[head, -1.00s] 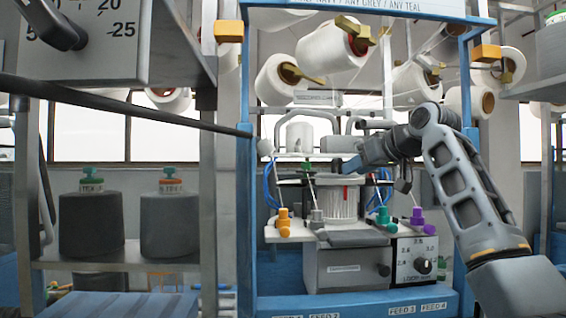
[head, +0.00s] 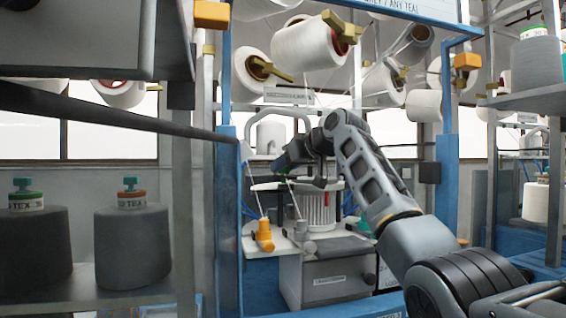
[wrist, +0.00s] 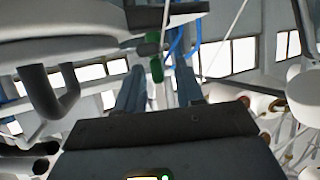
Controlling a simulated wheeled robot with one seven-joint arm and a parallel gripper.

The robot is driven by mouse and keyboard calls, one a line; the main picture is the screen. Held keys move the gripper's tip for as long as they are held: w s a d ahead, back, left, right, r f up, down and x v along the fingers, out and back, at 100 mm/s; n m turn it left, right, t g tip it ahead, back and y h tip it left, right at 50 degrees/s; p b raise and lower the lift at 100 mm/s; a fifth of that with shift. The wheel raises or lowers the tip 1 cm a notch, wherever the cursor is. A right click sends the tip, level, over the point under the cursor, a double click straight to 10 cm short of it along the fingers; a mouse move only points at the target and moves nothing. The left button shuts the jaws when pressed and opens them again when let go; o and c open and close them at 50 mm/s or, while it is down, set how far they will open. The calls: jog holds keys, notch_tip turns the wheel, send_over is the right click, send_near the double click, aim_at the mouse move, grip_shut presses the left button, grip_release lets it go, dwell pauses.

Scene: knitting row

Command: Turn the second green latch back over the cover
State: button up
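A green latch (wrist: 156,69) hangs in the wrist view, between and just beyond my fingertips. A second green piece (wrist: 149,44) sits just above it, by a dark plate edge. I cannot tell whether the two are one part. My gripper (wrist: 160,88) is open, its blue fingers apart with nothing visibly clamped. The cover cannot be made out clearly.
An orange yarn guide (head: 264,236) and a grey one (head: 301,230) stand at the machine's front. Blue frame posts (head: 229,220) flank the machine. White yarn cones (head: 306,45) hang above. A thin yarn (wrist: 226,38) crosses the wrist view.

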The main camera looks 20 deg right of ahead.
jog(key=shift+w+a+f, duration=0.15)
jog(key=shift+w, duration=0.15)
jog(key=shift+c, duration=0.2)
grip_shut()
